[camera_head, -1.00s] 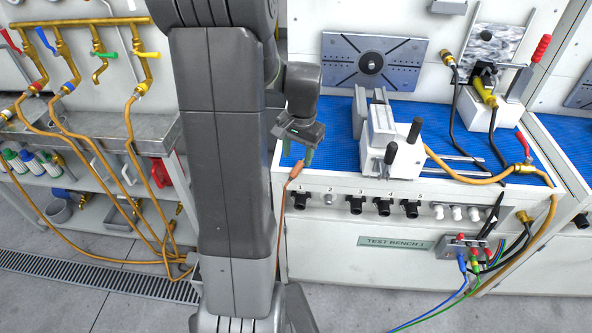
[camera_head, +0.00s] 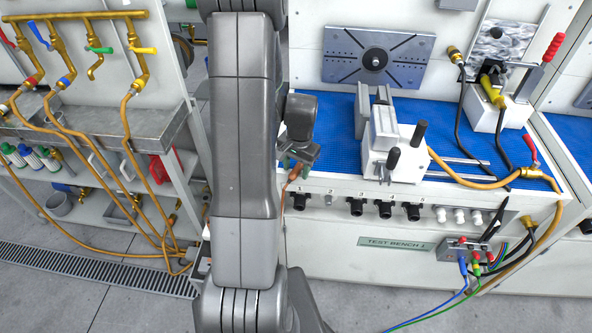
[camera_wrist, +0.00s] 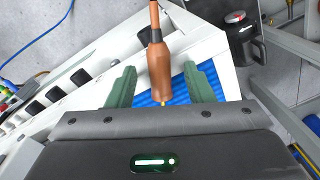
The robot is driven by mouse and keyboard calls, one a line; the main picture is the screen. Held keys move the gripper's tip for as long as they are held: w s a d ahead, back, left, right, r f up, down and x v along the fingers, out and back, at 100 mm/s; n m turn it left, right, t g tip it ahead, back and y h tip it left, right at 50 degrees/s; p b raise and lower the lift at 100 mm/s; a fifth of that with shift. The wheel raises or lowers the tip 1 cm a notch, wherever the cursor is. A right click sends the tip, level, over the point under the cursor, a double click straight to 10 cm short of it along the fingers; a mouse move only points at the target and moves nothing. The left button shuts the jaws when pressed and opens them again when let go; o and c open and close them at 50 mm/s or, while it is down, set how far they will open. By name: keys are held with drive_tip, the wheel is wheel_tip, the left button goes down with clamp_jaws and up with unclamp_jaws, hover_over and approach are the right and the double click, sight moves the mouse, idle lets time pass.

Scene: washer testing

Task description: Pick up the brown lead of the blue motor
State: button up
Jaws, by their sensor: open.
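The brown lead (camera_wrist: 157,72) has a brown plug with a thin yellowish tip and a brown wire. In the wrist view it lies between the two green fingers of my gripper (camera_wrist: 159,85), with gaps on both sides. The fingers are open and not closed on it. In the head view my gripper (camera_head: 293,166) is low at the front left edge of the test bench, and a bit of the brown lead (camera_head: 293,175) shows just below it. My arm hides most of the wire. I cannot make out the blue motor in either view.
The bench's blue mat (camera_head: 340,150) lies behind my gripper. A white clamp fixture (camera_head: 390,150) stands to the right on it. Black knobs (camera_head: 356,207) line the bench front. A dark object with a red top (camera_wrist: 240,35) stands right of the lead in the wrist view.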

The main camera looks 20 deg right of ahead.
clamp_jaws()
idle(0.3)
